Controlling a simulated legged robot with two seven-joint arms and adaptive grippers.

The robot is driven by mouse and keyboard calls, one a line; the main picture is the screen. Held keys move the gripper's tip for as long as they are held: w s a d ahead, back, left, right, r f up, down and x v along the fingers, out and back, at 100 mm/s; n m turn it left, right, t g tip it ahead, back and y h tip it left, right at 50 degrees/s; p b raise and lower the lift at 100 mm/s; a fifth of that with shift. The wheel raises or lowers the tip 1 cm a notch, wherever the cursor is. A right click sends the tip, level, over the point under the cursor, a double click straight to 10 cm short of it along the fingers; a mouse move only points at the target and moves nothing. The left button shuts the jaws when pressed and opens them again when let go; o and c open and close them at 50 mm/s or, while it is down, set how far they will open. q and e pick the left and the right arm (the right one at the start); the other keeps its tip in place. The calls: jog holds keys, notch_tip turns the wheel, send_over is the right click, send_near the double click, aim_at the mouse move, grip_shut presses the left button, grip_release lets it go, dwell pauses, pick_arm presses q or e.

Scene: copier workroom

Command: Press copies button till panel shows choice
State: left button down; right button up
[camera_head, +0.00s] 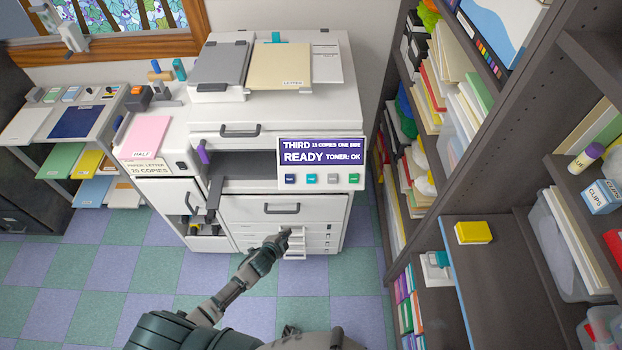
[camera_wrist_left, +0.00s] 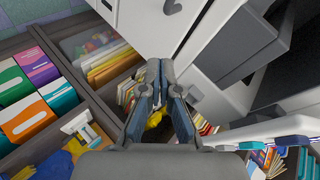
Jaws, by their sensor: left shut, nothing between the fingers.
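The copier's display panel (camera_head: 320,150) stands out at the copier's front right. It reads "THIRD 15 COPIES ONE SIDE" and "READY TONER: OK". Below the text is a row of several small buttons: dark blue (camera_head: 290,178), light blue (camera_head: 311,178), grey (camera_head: 332,178) and green (camera_head: 354,178). Their labels are too small to read surely. My left gripper (camera_head: 285,238) is below the panel, in front of the copier's lower drawers, apart from the buttons in the picture. It is shut and empty; its fingers also show in the left wrist view (camera_wrist_left: 160,85). My right gripper is out of view.
The copier (camera_head: 270,120) stands against the wall, with a cream sheet marked "LETTER" (camera_head: 282,68) on top. A card reading "20 COPIES" (camera_head: 148,166) hangs at its left side. Dark shelves (camera_head: 470,190) bound the right side. Checkered floor (camera_head: 110,270) lies open at left.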

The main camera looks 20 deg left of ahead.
pick_arm(q)
jog(key=w+d+r+m+t+h, duration=0.1)
jog(key=w+d+r+m, duration=0.1)
jog(key=r, duration=0.4)
jog(key=w+d+r+m+t+h, duration=0.1)
jog(key=w+d+r, duration=0.1)
jog(key=r, duration=0.5)
jog(key=m+t+h, duration=0.2)
jog(key=m, duration=0.2)
send_near(310, 183)
jog(key=d+r, duration=0.6)
jog(key=r, duration=0.1)
jog(key=shift+w, duration=0.2)
jog(key=shift+w+a+f+b, duration=0.35)
jog(key=shift+w+f+b, duration=0.6)
jog(key=shift+w, duration=0.15)
jog(key=shift+w+a+f+b, duration=0.3)
jog(key=shift+w+f+b, duration=0.55)
jog(key=shift+w+b, duration=0.2)
jog(key=shift+w+a+f+b, duration=0.35)
jog(key=shift+w+f+b, duration=0.6)
jog(key=shift+w, duration=0.15)
jog(key=shift+w+f, duration=0.15)
jog(key=shift+w, duration=0.1)
